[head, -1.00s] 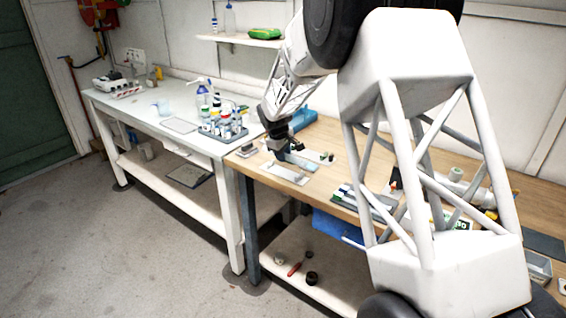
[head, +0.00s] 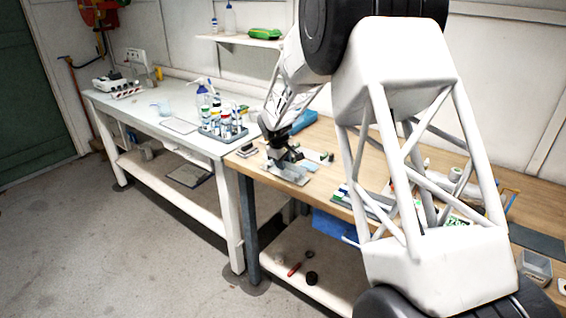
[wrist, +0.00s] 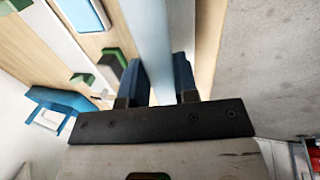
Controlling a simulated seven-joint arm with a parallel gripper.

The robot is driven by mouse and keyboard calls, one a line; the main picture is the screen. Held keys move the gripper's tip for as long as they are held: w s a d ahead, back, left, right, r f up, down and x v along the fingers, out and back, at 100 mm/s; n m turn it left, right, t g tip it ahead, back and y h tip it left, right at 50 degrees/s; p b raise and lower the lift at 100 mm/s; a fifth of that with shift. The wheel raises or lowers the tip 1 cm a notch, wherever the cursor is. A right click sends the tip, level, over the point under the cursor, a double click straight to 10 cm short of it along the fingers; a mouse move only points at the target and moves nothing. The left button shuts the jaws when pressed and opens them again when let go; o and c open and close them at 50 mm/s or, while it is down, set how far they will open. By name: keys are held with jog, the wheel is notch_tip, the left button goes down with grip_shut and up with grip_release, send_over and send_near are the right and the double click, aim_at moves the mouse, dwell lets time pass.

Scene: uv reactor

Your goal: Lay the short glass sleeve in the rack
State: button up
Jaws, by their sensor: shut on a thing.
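My gripper (wrist: 158,82) is shut on a long, pale blue, see-through piece, which I take to be the short glass sleeve (wrist: 150,40). It runs between the two blue finger pads and out of the top of the wrist view. In the head view my gripper (head: 282,158) is low over the wooden bench, above a pale plate (head: 291,178). Green and black blocks (wrist: 115,58) stand left of the sleeve in the wrist view; I cannot tell for certain whether they belong to the rack. Contact under the sleeve is hidden.
A blue object (head: 302,119) lies behind my gripper on the wooden bench (head: 330,140). A grey holder with several bottles (head: 223,125) stands on the white bench to the left. A flat dark tray (head: 370,205) is at the bench's front edge, to the right.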

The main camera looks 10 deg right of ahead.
jog(key=shift+f, duration=0.55)
jog(key=o, duration=0.9)
jog(key=shift+r, duration=0.85)
jog(key=v, duration=1.1)
jog(key=shift+r, duration=0.25)
jog(key=shift+s, duration=0.1)
